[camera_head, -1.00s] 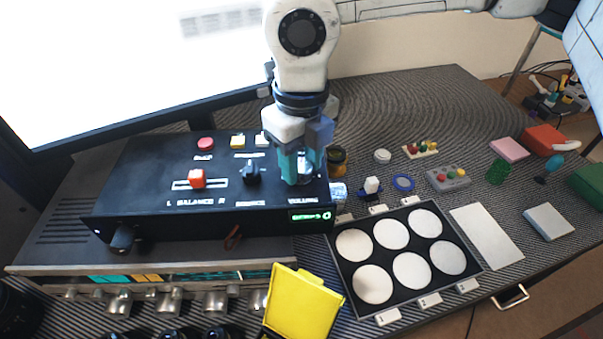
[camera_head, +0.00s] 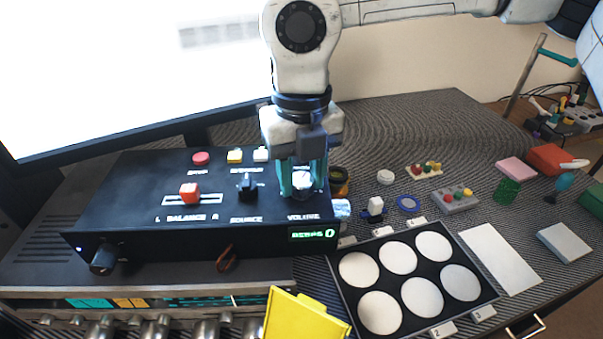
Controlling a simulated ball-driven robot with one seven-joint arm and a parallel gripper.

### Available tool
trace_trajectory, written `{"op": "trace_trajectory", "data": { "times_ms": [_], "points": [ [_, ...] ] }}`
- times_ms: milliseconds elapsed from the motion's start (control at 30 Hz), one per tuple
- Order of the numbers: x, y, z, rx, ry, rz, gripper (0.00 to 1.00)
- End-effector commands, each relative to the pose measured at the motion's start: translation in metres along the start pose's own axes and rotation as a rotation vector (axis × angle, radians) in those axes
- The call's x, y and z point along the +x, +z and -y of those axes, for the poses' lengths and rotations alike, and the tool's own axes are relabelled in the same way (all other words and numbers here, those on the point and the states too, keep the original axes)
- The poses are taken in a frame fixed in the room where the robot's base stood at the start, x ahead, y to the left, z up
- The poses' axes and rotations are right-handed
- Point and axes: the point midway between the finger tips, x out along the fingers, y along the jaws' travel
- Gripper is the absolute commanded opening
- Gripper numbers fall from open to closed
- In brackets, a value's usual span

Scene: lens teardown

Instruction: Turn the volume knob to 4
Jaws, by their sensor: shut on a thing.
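The volume knob (camera_head: 302,180) is a pale, silvery knob at the right end of the black control box (camera_head: 130,215), above the printed word VOLUME. My gripper (camera_head: 302,186) points down over it, with its teal fingers on either side, shut on the knob. The fingers hide part of the knob, and its pointer cannot be made out. A small green display (camera_head: 313,235) on the box's front right edge reads 0 after some small letters.
On the box are a red balance slider (camera_head: 189,193), a black source knob (camera_head: 247,186) and several buttons along the back. A large screen (camera_head: 110,70) stands behind. A tray with white discs (camera_head: 336,262) and small parts lie to the right.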

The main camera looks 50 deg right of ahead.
Motion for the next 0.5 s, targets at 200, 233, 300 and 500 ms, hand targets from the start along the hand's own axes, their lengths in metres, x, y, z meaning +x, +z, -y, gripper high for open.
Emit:
{"op": "trace_trajectory", "data": {
  "times_ms": [200,233,300,500],
  "points": [
    [-0.0014,0.0010,-0.0007,0.000,0.003,0.003,0.44],
    [-0.0013,0.0009,-0.0007,0.000,0.002,0.003,0.47],
    [-0.0011,0.0008,-0.0005,0.000,0.002,0.002,0.54],
    [-0.0005,0.0004,-0.0003,-0.001,0.001,0.001,0.65]
  ]
}}
